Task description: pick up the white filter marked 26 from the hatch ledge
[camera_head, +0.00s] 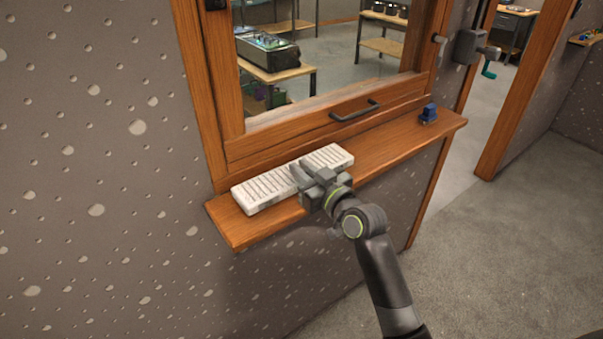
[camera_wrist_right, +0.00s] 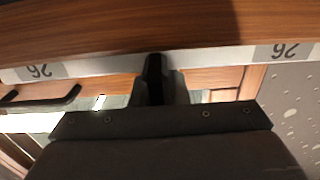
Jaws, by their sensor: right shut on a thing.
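The white filter (camera_head: 265,187) is a long, flat, slotted block on the wooden hatch ledge (camera_head: 398,143), below the window frame. My right gripper (camera_head: 304,172) is shut on it near the middle of its length, coming from the front. In the right wrist view the filter (camera_wrist_right: 105,64) is a pale strip with an upside-down 26 label at each end, and the dark fingers of my right gripper (camera_wrist_right: 154,75) are at its middle. The filter lies along the ledge; I cannot tell whether it is slightly raised. My left gripper is not in view.
A small blue object (camera_head: 429,113) stands near the ledge's right end. A dark handle (camera_head: 355,110) is on the hatch frame behind the ledge. The ledge between the filter and the blue object is clear. A speckled wall (camera_head: 100,170) lies left and below.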

